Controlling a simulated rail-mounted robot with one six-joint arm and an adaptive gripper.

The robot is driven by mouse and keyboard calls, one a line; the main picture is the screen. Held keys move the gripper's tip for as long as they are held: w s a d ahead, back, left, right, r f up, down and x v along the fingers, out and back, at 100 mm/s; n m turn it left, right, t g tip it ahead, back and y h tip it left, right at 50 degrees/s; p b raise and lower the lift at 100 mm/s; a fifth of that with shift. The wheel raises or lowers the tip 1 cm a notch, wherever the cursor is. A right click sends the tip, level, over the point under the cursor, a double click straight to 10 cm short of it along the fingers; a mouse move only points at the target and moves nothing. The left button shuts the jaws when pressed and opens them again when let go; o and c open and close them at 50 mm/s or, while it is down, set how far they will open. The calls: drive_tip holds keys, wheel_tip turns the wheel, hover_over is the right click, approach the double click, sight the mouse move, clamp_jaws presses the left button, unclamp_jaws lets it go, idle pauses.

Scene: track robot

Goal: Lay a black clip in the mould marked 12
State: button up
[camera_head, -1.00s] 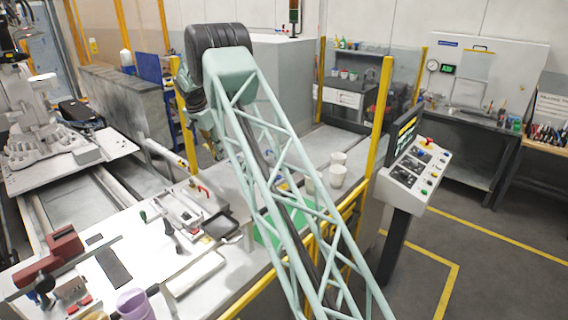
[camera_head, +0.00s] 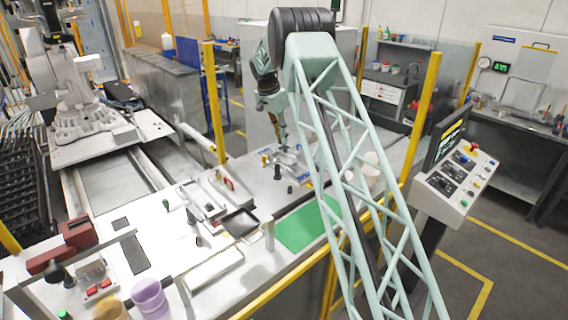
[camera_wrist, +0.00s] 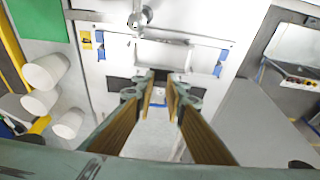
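In the head view my gripper (camera_head: 283,138) hangs above the far part of the white bench, over a small fixture with blue parts (camera_head: 285,157). In the wrist view my gripper (camera_wrist: 161,88) has its brown-padded fingers pointing at a white plate (camera_wrist: 190,32) with blue clamps (camera_wrist: 220,62). A narrow gap shows between the fingertips, with a dark patch at it. I cannot tell whether this patch is a black clip between the tips or part of the fixture beyond. No mould number is readable, so I cannot single out mould 12.
White cups (camera_wrist: 45,72) stand beside the fixture, near a green mat (camera_head: 302,228). A black tray (camera_head: 240,222), a red clamp device (camera_head: 75,240) and a purple cup (camera_head: 150,298) are nearer on the bench. Yellow posts (camera_head: 424,100) and a control panel (camera_head: 456,180) stand right.

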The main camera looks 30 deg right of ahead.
idle(0.4)
hover_over(284, 161)
drive_tip(key=a, duration=0.1)
drive_tip(key=shift+s+a+f+p, duration=0.1)
drive_tip(key=shift+f+p, duration=0.15)
drive_tip(key=shift+f, duration=1.3)
drive_tip(key=shift+s+a+f+p, duration=0.1)
drive_tip(key=shift+f+p, duration=0.1)
drive_tip(key=shift+f, duration=1.35)
drive_tip(key=shift+f+p, duration=0.35)
drive_tip(key=shift+f, duration=1.55)
drive_tip(key=shift+f, duration=0.15)
drive_tip(key=o, duration=0.6)
drive_tip(key=shift+o, duration=0.2)
drive_tip(key=b+v, duration=0.1)
drive_tip(key=v, duration=1.1)
drive_tip(key=shift+b, duration=0.3)
